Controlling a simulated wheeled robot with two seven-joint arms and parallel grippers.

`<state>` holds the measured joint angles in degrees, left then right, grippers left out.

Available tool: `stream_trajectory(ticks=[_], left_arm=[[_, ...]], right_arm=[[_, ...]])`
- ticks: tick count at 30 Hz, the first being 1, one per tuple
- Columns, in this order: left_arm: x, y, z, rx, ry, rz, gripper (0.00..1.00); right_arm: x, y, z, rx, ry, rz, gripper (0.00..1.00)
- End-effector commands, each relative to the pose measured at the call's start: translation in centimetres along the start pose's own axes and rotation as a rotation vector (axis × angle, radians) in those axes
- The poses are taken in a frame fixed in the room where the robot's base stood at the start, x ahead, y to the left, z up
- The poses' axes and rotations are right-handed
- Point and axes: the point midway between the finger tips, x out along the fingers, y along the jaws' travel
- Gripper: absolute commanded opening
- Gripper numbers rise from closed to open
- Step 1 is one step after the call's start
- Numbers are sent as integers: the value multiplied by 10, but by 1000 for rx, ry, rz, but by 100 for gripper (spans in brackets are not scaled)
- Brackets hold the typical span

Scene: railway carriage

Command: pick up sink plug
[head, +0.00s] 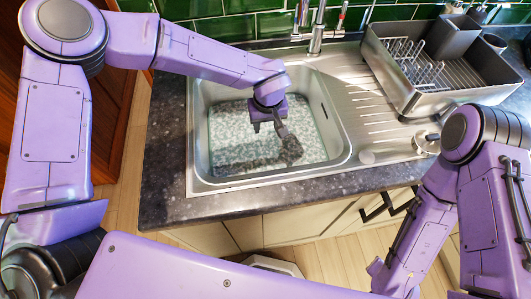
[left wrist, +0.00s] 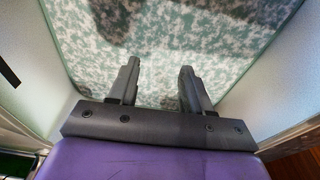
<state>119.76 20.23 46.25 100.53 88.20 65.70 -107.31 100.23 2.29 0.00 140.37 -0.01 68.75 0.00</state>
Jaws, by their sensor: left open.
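The steel sink basin (head: 201,150) is set in the dark worktop, and its floor looks mottled green and white. My left gripper (head: 268,128) points down inside the basin, open. The left wrist view shows its two fingers (left wrist: 158,88) apart over the mottled floor, with nothing between them. A dark patch, apparently shadow, lies on the floor by the gripper. I see no clear sink plug in the basin. A round metal piece (head: 426,143) on the right of the drainboard may be the plug or a drain fitting; I cannot tell. My right gripper is out of view.
A tap (head: 317,38) stands behind the basin. A metal dish rack (head: 440,88) stands on the drainboard (head: 358,105) at the right. The worktop's front strip (head: 270,193) is bare, with cabinets below. A green tiled wall (head: 225,20) closes the back.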

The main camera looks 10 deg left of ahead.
Motion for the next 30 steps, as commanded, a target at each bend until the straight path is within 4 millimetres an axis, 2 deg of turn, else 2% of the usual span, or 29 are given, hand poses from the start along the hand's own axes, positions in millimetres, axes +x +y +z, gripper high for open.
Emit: stream_trajectory(ticks=[6,11,18,21,26,27,29,30], left_arm=[[37,0,1,1,-2,-3,49],[55,0,2,1,-1,-2,49],[96,-1,6,1,-1,-2,49],[104,-1,6,1,1,0,49],[105,-1,6,0,1,0,49],[104,-1,6,0,1,0,46],[104,-1,6,0,1,0,26],[104,-1,6,0,1,0,13]], right_arm=[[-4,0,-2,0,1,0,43],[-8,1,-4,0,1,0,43],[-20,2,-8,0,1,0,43],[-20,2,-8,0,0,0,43],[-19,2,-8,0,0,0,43],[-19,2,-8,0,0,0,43],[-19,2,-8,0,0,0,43],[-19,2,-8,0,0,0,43]])
